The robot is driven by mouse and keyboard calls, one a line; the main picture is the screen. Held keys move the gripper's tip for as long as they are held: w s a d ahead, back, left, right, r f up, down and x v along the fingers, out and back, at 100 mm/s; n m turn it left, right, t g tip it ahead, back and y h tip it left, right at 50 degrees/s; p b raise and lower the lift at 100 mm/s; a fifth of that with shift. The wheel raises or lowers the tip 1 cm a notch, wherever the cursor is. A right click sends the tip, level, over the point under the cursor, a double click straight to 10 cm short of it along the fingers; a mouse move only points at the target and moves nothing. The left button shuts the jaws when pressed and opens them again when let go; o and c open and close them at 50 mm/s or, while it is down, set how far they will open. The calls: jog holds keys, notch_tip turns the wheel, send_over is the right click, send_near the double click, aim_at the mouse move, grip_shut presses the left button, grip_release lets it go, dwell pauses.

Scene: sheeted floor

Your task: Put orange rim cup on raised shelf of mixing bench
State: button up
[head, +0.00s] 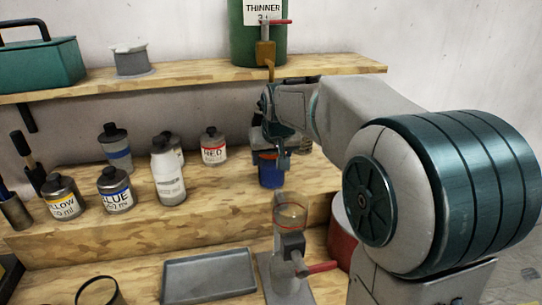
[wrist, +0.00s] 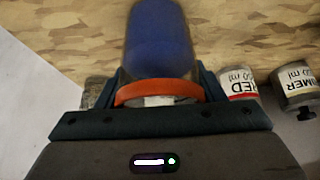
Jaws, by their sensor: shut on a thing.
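The orange rim cup (head: 270,172) is clear with blue contents. My gripper (head: 269,150) is shut on it near its rim in the head view. In the wrist view the orange rim (wrist: 158,91) lies between the fingers of my gripper (wrist: 160,84), with the blue body (wrist: 158,38) beyond. The cup looks upright, over the front part of the raised shelf (head: 225,190) of the mixing bench. I cannot tell whether its base touches the wood. My gripper and arm hide part of the shelf behind it.
A grey tray (head: 209,277) lies on the lower level. An upper shelf (head: 190,76) overhangs behind.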

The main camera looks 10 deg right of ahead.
jog(key=o, duration=1.2)
jog(key=shift+f, duration=0.1)
jog(key=shift+o, duration=0.2)
jog(key=shift+s+r, duration=0.15)
jog(key=shift+r, duration=0.35)
jog(key=v, duration=1.1)
jog(key=shift+s+r, duration=0.1)
